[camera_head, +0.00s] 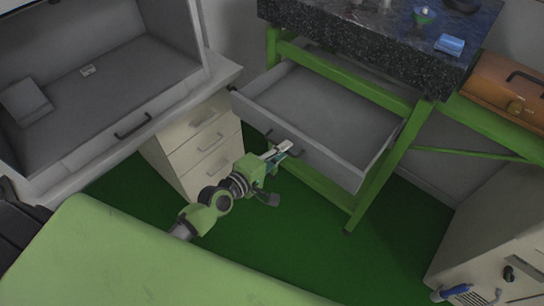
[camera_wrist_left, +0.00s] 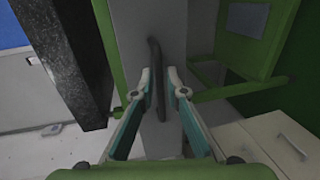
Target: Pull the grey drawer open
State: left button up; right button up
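The grey drawer (camera_head: 335,155) stands pulled out of the green-framed bench, and its inside looks empty. Its dark handle (camera_wrist_left: 156,65) is on the grey front panel (camera_wrist_left: 173,25), which looks upright in the left wrist view. My left gripper (camera_head: 283,150) is at the drawer front, by the handle. In the left wrist view my left gripper (camera_wrist_left: 159,76) has its fingertips apart, with the handle between them. A gap shows beside the handle, so the fingers look open around it. My right gripper is in neither view.
A dark speckled worktop (camera_head: 375,50) lies above the drawer. White drawers (camera_head: 200,150) stand left of my left arm, and a beige cabinet (camera_head: 490,240) stands at the lower right. Green floor (camera_head: 310,235) is clear in front of the drawer.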

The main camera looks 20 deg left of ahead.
pick_arm(q)
jog(key=v, duration=1.1)
jog(key=shift+s, duration=0.25)
jog(key=shift+a, duration=0.1)
jog(key=s+a+f+m+g+y, duration=0.1)
jog(key=s+a+f+m+g, duration=0.15)
jog(key=f, duration=0.75)
jog(key=s+a+f+m+g+y, duration=0.15)
jog(key=s+f, duration=0.25)
jog(key=f, duration=0.5)
jog(key=s+a+f+m+g+y, duration=0.1)
jog(key=s+a+f+m+g, duration=0.15)
jog(key=f, duration=0.75)
jog(key=s+d+f+m+g, duration=0.1)
jog(key=s+f+m+g, duration=0.1)
jog(key=s+f, duration=0.4)
jog(key=s+d+f+m+g+y, duration=0.1)
jog(key=s+f+m, duration=0.3)
jog(key=s, duration=0.8)
jog(key=s+d+f+m+g+y, duration=0.1)
jog(key=s+f+m+g, duration=0.3)
jog(key=s+f, duration=0.5)
jog(key=shift+s+d, duration=0.25)
jog(key=shift+s, duration=0.1)
